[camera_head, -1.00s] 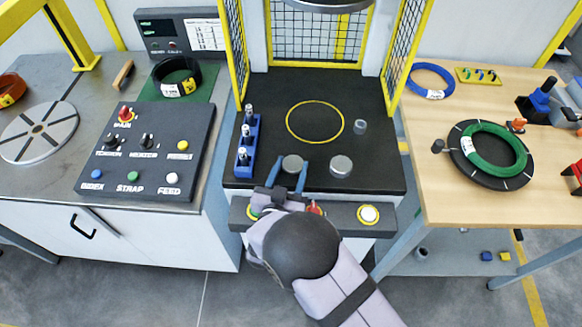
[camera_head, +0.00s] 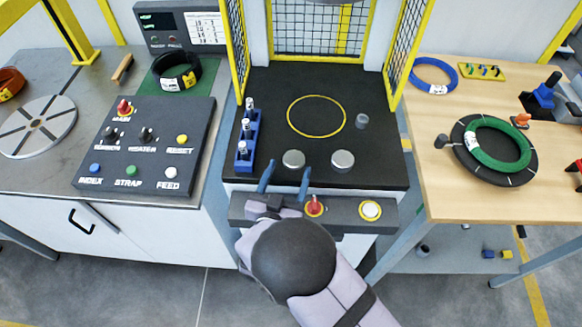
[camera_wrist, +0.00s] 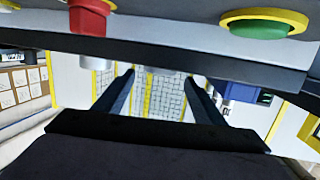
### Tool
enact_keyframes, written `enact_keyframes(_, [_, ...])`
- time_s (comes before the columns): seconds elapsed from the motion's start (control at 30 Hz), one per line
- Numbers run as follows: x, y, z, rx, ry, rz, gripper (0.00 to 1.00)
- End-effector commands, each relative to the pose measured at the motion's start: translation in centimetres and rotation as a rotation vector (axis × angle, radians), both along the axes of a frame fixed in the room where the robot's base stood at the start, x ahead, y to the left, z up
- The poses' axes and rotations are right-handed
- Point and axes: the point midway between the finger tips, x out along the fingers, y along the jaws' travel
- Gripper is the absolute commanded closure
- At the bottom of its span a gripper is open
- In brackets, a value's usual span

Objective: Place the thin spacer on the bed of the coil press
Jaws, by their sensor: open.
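Two grey metal discs stand on the black bed (camera_head: 262,88) of the coil press near its front edge. The left disc (camera_head: 293,159) looks slightly smaller and lower than the right disc (camera_head: 343,161); it is probably the thin spacer, though the thickness is hard to judge. Both lie outside the yellow ring (camera_head: 316,116) marked on the bed. My gripper (camera_head: 286,178) is open and empty, its blue fingers just in front of the left disc, near the bed's front edge. In the wrist view the two fingers (camera_wrist: 160,92) are spread apart with nothing clearly between them.
A blue rack of pins (camera_head: 247,140) stands left on the bed, a small grey cylinder (camera_head: 361,121) right. The button bar (camera_head: 340,209) with a red button (camera_head: 314,207) runs along the front. Yellow-framed mesh guards (camera_head: 408,50) flank the bed. The ring area is clear.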

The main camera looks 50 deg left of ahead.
Motion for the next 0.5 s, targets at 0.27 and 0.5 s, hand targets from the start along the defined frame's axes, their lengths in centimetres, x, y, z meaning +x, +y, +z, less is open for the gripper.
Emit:
enact_keyframes(0.27, [-2.6,-1.7,0.5,0.000,0.000,0.000,0.36])
enact_keyframes(0.5, [-3.0,-2.0,0.7,-0.001,-0.001,-0.001,0.32])
